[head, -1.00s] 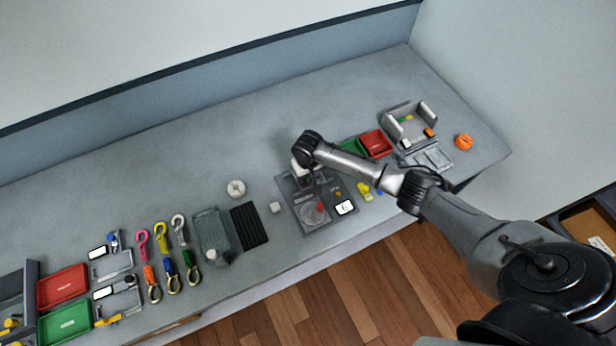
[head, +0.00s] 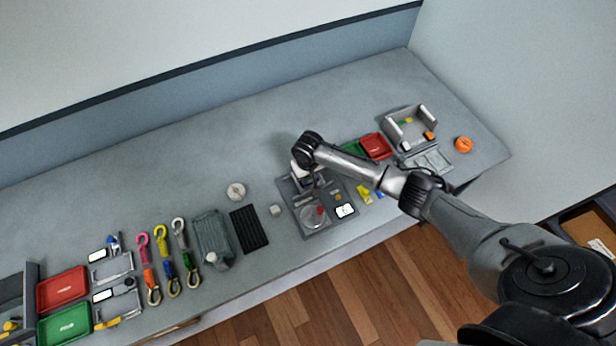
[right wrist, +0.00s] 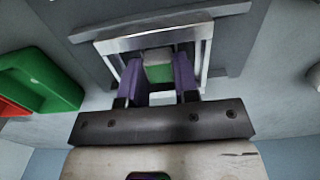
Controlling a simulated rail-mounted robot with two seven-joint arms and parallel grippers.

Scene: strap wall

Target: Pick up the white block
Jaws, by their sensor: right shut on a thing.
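My right gripper (right wrist: 158,78) reaches down at the tray-like station (head: 335,231) in the middle of the bench. In the right wrist view its purple fingers are closed around a pale block (right wrist: 161,98) with a green patch between the fingers. I take this as the white block. The fingers and block are inside or just above a grey-white metal frame; I cannot tell whether the block is lifted. In the head view the wrist hides the fingers and the block. My left gripper is not in view.
Several coloured hooks and more trays fill the left bench. The bench's back strip is clear.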

